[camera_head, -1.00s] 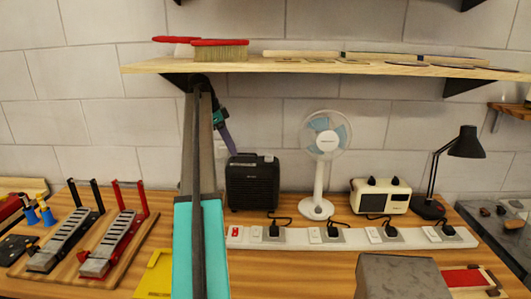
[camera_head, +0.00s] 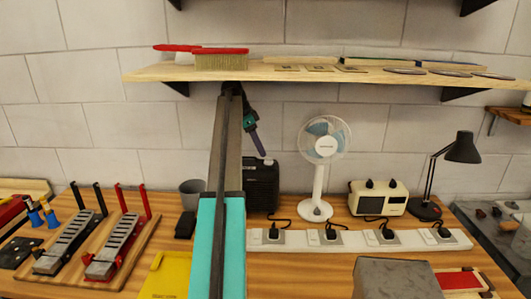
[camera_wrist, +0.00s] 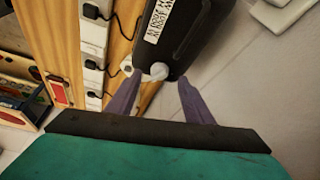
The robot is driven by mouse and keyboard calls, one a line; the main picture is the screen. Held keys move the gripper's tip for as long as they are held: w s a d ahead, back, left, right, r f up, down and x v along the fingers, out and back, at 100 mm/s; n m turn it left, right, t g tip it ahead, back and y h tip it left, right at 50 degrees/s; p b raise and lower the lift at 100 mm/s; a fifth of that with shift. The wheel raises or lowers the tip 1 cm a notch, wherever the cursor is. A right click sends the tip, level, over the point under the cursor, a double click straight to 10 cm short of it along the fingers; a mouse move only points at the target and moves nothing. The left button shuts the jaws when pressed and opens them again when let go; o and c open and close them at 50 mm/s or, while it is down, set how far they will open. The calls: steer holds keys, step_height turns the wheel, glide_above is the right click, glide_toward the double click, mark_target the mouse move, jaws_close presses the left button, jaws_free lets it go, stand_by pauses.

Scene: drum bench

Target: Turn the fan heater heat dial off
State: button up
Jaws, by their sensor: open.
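The fan heater (camera_head: 262,187) is a black box on the wooden bench, partly hidden behind my arm in the head view. In the wrist view the heater (camera_wrist: 180,25) is seen close, with a white label on its side. A pale round dial (camera_wrist: 158,71) sits at its near end. My gripper (camera_head: 262,152) is just above the top of the heater in the head view. In the wrist view its two purple fingers are apart, with the dial showing between their tips (camera_wrist: 160,77). The fingers look empty; contact with the dial cannot be told. The dial's setting is not readable.
A white desk fan (camera_head: 317,175) and a cream radio (camera_head: 378,198) stand right of the heater. A white power strip (camera_head: 350,243) with plugs runs in front. A shelf (camera_head: 300,72) hangs above. A grey cup (camera_head: 192,192) stands on the left.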

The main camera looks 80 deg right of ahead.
mark_target(267, 158)
steer(key=shift+s+p+x, duration=0.15)
steer(key=shift+p+x, duration=0.3)
steer(key=shift+x, duration=0.9)
steer(key=shift+s+p+x, duration=0.2)
steer(key=shift+p+x, duration=0.25)
steer(key=shift+x, duration=0.85)
steer(key=shift+d+r, duration=0.15)
steer(key=shift+d, duration=0.05)
steer(key=shift+c, duration=0.4)
